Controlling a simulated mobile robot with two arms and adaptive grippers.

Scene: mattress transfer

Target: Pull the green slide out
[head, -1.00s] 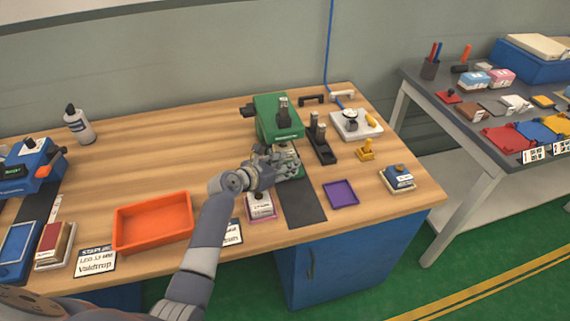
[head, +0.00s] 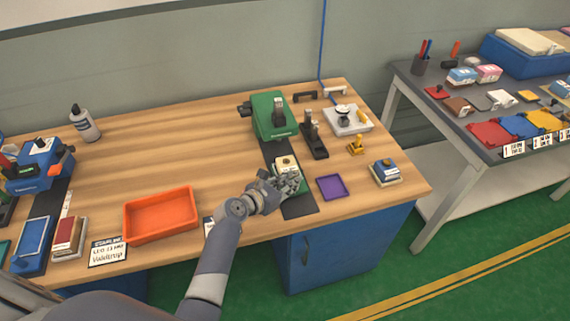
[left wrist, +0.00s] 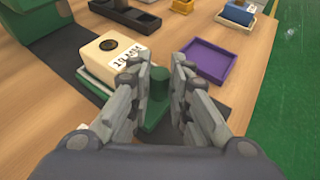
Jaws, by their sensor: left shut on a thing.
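The green machine (head: 271,118) stands near the back of the wooden table. Its green slide (left wrist: 157,118) lies in front of it on a dark strip, carrying a cream block (head: 286,163) with a dark round top and a printed label. The block also shows in the left wrist view (left wrist: 108,57). My left gripper (head: 291,183) is at the slide's near end. In the left wrist view its fingers (left wrist: 159,88) are shut around the slide's upright green handle. The fingers hide part of the slide. My right gripper is not in view.
A purple tray (head: 332,187) lies just right of the slide, with a stack of blue and white items (head: 386,172) beyond it. An orange bin (head: 161,214) stands to the left. A black clamp stand (head: 314,137) is beside the machine. The dark strip (head: 300,208) is bare near the front edge.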

